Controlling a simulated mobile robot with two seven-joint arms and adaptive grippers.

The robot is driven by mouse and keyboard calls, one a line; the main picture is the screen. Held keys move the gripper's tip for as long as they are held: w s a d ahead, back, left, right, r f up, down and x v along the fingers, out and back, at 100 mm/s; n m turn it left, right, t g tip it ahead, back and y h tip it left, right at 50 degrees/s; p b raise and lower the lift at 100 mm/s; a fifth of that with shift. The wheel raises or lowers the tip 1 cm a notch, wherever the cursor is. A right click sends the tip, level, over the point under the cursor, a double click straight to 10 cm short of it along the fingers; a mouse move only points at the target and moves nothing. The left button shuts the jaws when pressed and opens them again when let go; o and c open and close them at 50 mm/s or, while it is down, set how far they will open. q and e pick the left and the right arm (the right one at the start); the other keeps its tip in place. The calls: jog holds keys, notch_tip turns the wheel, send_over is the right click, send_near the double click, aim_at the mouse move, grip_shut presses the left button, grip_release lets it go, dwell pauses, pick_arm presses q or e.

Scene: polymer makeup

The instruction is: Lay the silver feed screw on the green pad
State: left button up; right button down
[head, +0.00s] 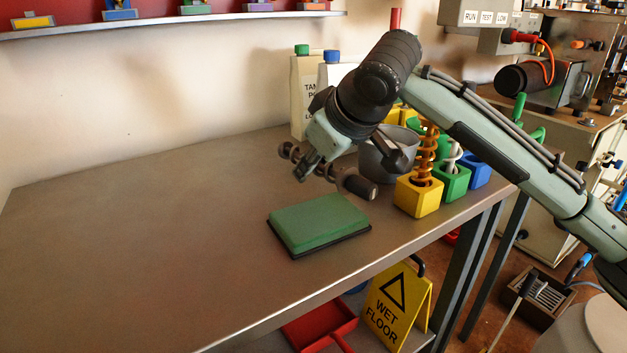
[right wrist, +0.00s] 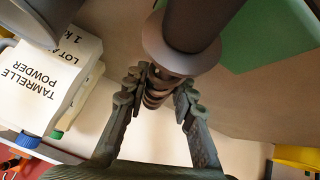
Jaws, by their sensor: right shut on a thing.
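The silver feed screw (head: 357,186) looks dark grey and hangs in the air in the head view, roughly level and tilted down to the right. My right gripper (head: 309,166) is shut on it towards its left end. The right wrist view shows the fingers (right wrist: 158,92) around the spiral part of the screw (right wrist: 181,50), below a round flange and thick shaft. The green pad (head: 318,222) lies on the table below the screw, on a dark base, with nothing on it. It also shows in the right wrist view (right wrist: 268,35). My left gripper is out of view.
On the table (head: 130,240), a grey bucket (head: 385,163) stands behind the screw. Yellow (head: 417,197), green (head: 453,185) and blue (head: 478,172) holders stand right of the pad, two with visible screws. White containers (head: 303,90) stand at the back. The table's left side is clear.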

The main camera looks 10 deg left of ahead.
notch_tip(320, 180, down, 3)
jog(key=shift+r, duration=0.1)
jog(key=shift+f, duration=0.2)
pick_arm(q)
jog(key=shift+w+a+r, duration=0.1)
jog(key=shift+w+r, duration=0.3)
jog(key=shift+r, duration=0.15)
pick_arm(e)
jog(key=c, duration=1.5)
grip_release()
jog(key=shift+f, duration=0.1)
jog(key=shift+c, duration=0.2)
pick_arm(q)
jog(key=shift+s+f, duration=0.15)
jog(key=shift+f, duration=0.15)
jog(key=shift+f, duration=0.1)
